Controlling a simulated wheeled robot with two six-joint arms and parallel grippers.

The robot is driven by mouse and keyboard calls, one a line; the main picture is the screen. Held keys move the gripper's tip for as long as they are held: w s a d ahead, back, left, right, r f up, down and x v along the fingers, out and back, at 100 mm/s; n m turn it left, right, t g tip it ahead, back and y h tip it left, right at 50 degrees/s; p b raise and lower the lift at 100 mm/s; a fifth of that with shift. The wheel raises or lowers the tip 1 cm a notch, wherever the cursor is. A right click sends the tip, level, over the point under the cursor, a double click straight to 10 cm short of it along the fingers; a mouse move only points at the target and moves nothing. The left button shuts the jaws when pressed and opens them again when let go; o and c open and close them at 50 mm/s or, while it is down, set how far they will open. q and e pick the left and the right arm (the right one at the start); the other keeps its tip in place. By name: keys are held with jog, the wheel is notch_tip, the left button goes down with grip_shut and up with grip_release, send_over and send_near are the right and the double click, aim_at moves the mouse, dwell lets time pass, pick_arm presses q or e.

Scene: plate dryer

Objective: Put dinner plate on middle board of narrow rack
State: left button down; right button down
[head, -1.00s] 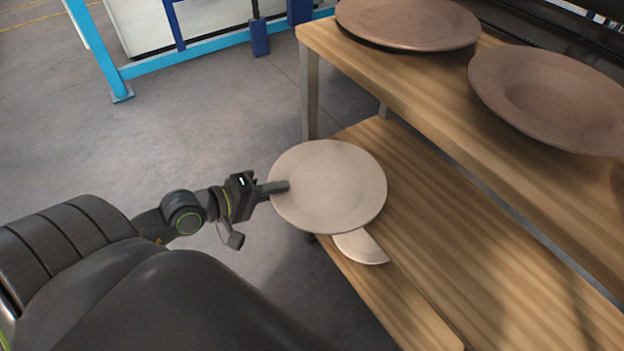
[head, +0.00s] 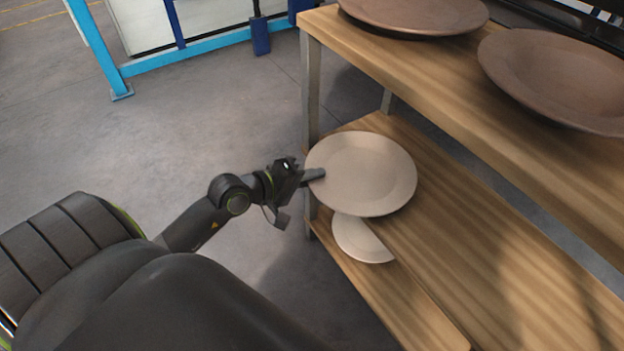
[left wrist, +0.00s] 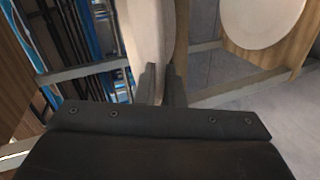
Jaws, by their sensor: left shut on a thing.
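A pale dinner plate (head: 362,172) is held by its left rim in my left gripper (head: 314,175), which is shut on it. The plate is nearly level and overlaps the left end of the middle board (head: 480,235) in the head view. I cannot tell whether it touches the board. In the left wrist view the plate (left wrist: 150,35) stands edge-on between the fingers (left wrist: 161,85). The narrow rack has a top board (head: 420,75), the middle board and a lower board (head: 400,305). My right gripper is not in view.
Another pale plate (head: 362,240) lies on the lower board, partly hidden by the middle board. Two brown plates, one at the back (head: 415,12) and one at the right (head: 560,80), sit on the top board. A metal rack post (head: 311,95) stands just behind the held plate.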

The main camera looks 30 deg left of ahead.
pick_arm(q)
jog(key=shift+r, duration=0.1)
jog(key=c, duration=1.9)
grip_release()
jog(key=shift+f, duration=0.25)
jog(key=o, duration=0.4)
jog(key=shift+c, duration=0.2)
jog(key=shift+r, duration=0.1)
